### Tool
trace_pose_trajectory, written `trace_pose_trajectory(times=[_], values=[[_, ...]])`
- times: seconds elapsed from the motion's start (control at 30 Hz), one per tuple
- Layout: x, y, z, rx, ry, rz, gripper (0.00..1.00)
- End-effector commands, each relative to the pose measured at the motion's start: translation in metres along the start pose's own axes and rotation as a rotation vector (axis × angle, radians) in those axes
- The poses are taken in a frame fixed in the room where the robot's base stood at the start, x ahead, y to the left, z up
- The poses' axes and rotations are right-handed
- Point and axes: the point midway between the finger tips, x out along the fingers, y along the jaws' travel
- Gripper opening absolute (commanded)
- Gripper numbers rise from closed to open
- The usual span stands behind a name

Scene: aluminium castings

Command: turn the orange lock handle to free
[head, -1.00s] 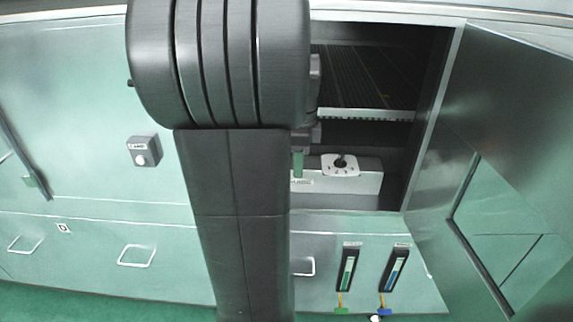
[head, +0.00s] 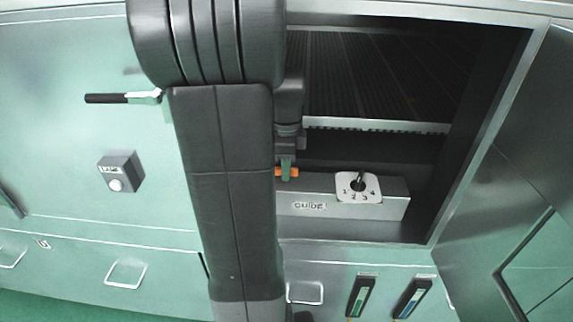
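The orange lock handle (head: 294,172) shows as a short orange bar inside the open cabinet, just above the grey GUIDE block. My gripper (head: 286,168) is in front of it, its green fingertip overlapping the orange bar. My arm hides the left side of this spot. I cannot tell if the fingers touch or enclose the handle, or whether they are open or shut.
The GUIDE block (head: 308,208) carries a white dial plate (head: 358,188) numbered 1 to 4. A ribbed conveyor (head: 385,75) lies above. The cabinet door (head: 510,180) stands open at right. A black-handled lever (head: 108,98) and a LAMP box (head: 121,172) are at left.

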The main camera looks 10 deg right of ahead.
Motion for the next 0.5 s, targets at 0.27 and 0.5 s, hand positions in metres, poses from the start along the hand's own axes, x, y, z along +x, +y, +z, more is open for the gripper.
trace_pose_trajectory(times=[0.27,0.5], values=[[-0.0003,0.0,0.0,0.0,0.0,0.0,0.0],[-0.0006,0.0,0.0,-0.009,0.0,0.0,0.0]])
